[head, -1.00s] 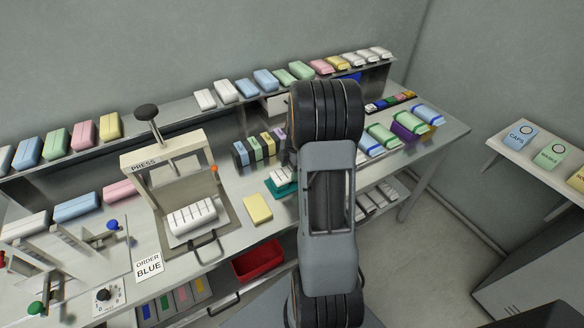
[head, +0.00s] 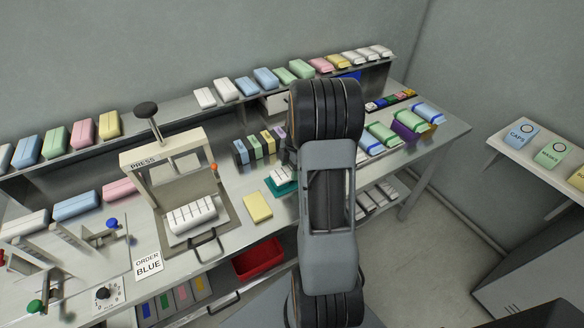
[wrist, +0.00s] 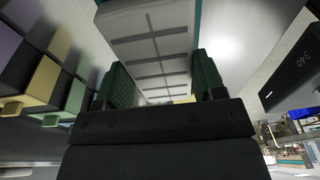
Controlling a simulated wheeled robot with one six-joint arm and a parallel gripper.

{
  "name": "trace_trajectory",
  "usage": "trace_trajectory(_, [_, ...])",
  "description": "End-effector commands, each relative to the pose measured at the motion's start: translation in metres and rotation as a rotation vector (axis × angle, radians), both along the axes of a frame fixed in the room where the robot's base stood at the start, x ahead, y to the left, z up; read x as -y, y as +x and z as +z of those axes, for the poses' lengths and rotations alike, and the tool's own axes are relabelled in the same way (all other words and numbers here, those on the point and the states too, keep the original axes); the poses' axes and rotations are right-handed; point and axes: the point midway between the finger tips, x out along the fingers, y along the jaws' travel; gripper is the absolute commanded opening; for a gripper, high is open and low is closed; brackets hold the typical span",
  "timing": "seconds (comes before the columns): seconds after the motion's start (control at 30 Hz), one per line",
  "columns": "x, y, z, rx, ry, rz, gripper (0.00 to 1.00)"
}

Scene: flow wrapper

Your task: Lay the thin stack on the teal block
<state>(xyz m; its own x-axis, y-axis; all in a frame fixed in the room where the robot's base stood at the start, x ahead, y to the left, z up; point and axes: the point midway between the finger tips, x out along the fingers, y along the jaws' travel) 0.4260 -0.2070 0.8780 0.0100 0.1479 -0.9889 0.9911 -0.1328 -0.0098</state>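The thin stack (wrist: 152,42) is white with thin dark lines across it and fills the middle of the wrist view. My gripper (wrist: 168,82) has its green ribbed pads along both sides of the stack, close against it, and looks shut on it. Teal edges of the teal block (wrist: 196,18) show past the stack. In the head view the teal block (head: 285,189) is on the bench, partly behind my arm, with the white stack (head: 279,175) over it. I cannot tell whether stack and block touch. My fingertips are hidden there.
A press (head: 165,165) with a white segmented stack (head: 191,214) stands to the left. A yellow block (head: 257,207) lies in front of the teal block. Several coloured boxes (head: 258,147) stand behind it. A red bin (head: 258,262) is below the bench edge.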

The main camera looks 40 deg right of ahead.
Motion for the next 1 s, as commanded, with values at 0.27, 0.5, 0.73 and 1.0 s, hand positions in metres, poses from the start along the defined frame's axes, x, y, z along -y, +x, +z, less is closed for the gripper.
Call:
trace_trajectory(0.27, [0.000, 0.000, 0.000, 0.000, 0.000, 0.000, 0.89])
trace_trajectory(0.5, [0.000, 0.000, 0.000, 0.000, 0.000, 0.000, 0.92])
trace_trajectory(0.73, [0.003, 0.001, 0.020, 0.004, -0.003, 0.000, 0.92])
trace_trajectory(1.0, [0.012, 0.000, 0.074, 0.005, -0.004, -0.001, 0.92])
